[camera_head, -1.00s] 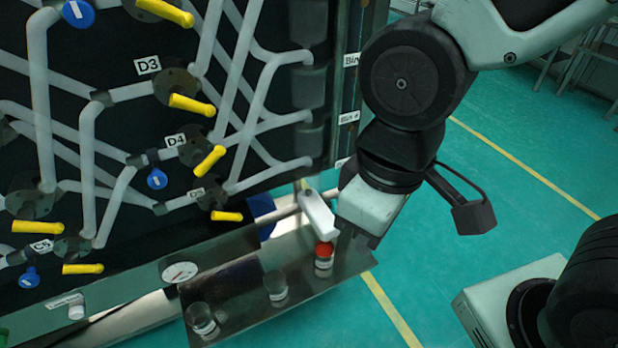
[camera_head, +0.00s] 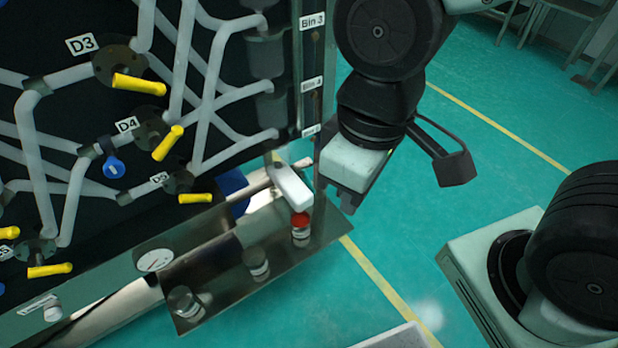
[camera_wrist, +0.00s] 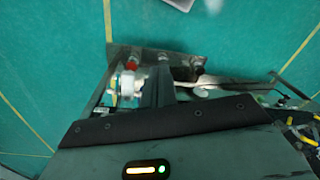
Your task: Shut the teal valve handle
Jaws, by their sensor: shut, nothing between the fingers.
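My gripper (camera_head: 348,200) hangs at the right end of the panel, pointing down, beside a pale white lever-shaped part (camera_head: 291,187). A small gap seems to lie between them, but I cannot tell their depth. In the wrist view my dark shut fingers (camera_wrist: 157,85) show in front of the shelf, with nothing seen between them. The white part (camera_wrist: 130,84) is left of them there, with a small greenish patch beside it. I cannot make out a clearly teal valve handle in either view; the handles I see are yellow, such as one by D3 (camera_head: 139,84).
A metal shelf (camera_head: 225,290) below the panel holds small jars, one with a red cap (camera_head: 300,226). Blue knobs (camera_head: 114,168) and yellow handles sit among grey pipes. A round gauge (camera_head: 155,260) is left of the shelf.

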